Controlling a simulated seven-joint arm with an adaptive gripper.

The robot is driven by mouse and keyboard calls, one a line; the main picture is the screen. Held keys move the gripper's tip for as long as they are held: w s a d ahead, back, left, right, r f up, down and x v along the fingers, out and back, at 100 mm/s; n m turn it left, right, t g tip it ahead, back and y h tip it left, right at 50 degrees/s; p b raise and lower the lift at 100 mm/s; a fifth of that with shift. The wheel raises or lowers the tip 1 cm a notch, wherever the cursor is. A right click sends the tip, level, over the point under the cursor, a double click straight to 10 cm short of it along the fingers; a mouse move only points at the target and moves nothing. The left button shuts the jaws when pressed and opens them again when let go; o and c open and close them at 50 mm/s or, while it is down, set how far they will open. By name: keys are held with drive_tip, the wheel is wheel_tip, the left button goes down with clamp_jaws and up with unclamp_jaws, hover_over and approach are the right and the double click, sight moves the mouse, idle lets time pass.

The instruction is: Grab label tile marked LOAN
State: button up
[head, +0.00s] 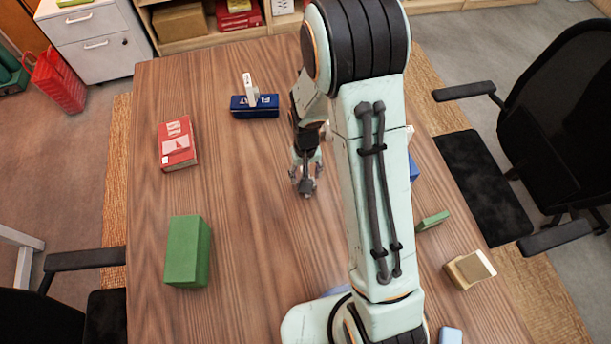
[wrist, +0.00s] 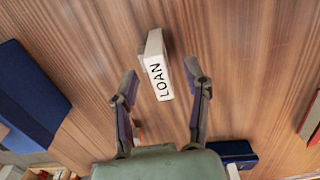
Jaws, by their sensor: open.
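The label tile marked LOAN (wrist: 159,78) is a small white block with black letters, seen in the wrist view over the wood table. It lies between and just beyond the fingertips of my gripper (wrist: 162,80), with a visible gap on each side. My gripper also shows in the head view (head: 306,188), pointing down over the middle of the table, open and empty. I cannot make out the LOAN tile in the head view, where my arm and gripper cover part of the table.
A blue box (head: 262,107) with a white piece (head: 249,86) stands at the back. A red book (head: 177,143) and a green block (head: 187,251) are on the left. A small green piece (head: 432,220) and a tan block (head: 465,272) are on the right. The left-middle tabletop is clear.

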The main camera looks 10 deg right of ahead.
drive_tip(key=shift+f, duration=0.6)
clamp_jaws()
drive_tip(key=shift+r, duration=0.15)
